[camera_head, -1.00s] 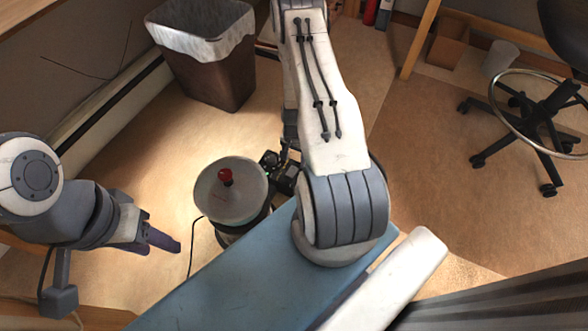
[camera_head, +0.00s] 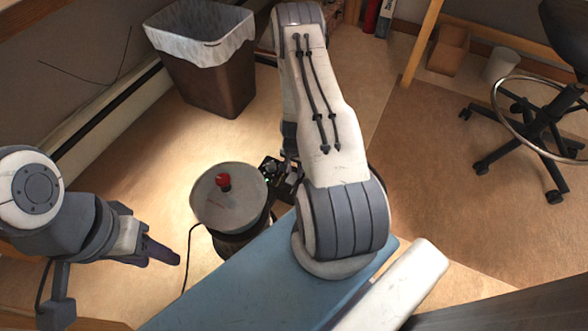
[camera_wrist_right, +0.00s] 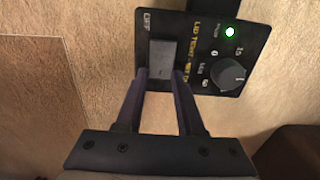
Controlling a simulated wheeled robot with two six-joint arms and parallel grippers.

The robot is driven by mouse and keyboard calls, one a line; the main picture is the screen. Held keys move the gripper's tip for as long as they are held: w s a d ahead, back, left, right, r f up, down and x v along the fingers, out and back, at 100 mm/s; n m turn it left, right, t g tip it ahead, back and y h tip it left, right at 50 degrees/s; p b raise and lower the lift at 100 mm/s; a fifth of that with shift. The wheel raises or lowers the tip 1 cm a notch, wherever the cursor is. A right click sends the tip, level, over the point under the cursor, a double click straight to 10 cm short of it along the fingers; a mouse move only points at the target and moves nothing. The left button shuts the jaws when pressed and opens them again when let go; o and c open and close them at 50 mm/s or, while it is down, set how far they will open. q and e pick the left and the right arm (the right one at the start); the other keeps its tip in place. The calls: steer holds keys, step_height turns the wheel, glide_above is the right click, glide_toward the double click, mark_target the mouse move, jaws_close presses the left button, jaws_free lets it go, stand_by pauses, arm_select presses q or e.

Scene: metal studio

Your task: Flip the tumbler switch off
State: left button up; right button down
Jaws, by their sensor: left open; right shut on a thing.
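The tumbler switch (camera_wrist_right: 163,58) is a dark grey block on a black control panel (camera_wrist_right: 205,42) in the right wrist view. The panel also carries a lit green light (camera_wrist_right: 231,31) and a round black knob (camera_wrist_right: 227,73). My right gripper (camera_wrist_right: 161,72) is shut on the switch, one dark finger on each side of it. In the head view the panel (camera_head: 272,168) shows small beside the round stand, and my right arm hides most of that gripper. My left gripper (camera_head: 172,257) is open and empty, left of the stand, clear of the panel.
A lined bin (camera_head: 215,75) stands behind. A wheeled stool (camera_head: 545,125) is at far right. Open floor (camera_head: 420,150) lies between.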

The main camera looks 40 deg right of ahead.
mark_target(290, 182)
steer(key=shift+s+a+r+t+h+p, duration=0.1)
steer(key=shift+a+r+t+h+p, duration=0.4)
steer(key=shift+p, duration=2.25)
steer(key=shift+d+f+h+p, duration=0.1)
steer(key=shift+f+h+p, duration=0.2)
steer(key=shift+h, duration=0.5)
steer(key=c, duration=0.5)
jaws_free()
steer(key=p+v, duration=0.5)
steer(key=v, duration=0.5)
steer(key=shift+s+r, duration=0.15)
steer(key=shift+r, duration=0.05)
